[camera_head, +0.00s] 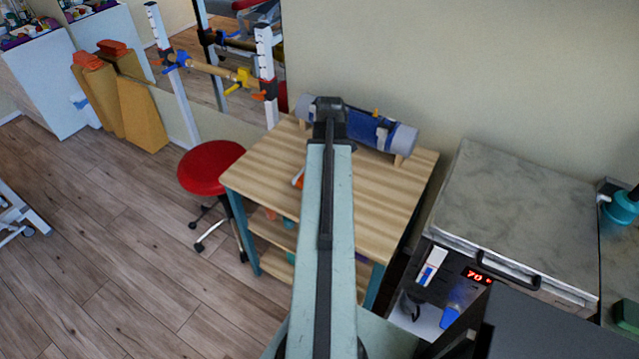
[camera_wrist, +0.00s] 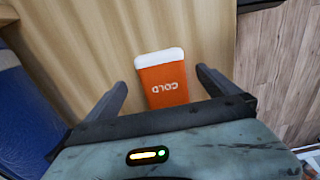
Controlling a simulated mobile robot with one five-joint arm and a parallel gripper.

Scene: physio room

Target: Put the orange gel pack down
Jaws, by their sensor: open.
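The orange gel pack (camera_wrist: 164,84), with a white end and the word COLD on it, lies flat on the wooden table top (camera_wrist: 95,30) in the wrist view. My gripper (camera_wrist: 162,86) is open, with one finger on each side of the pack and a gap on both sides. In the head view a small orange and white bit of the pack (camera_head: 298,178) shows at the left of my arm on the table (camera_head: 250,173). My arm hides the rest of it and the gripper's fingertips there.
A blue roll (camera_head: 372,128) on wooden supports lies along the table's back edge. A red stool (camera_head: 210,167) stands at the table's left. A grey-topped heater unit (camera_head: 520,205) showing 70 stands at the right. The table's right part is clear.

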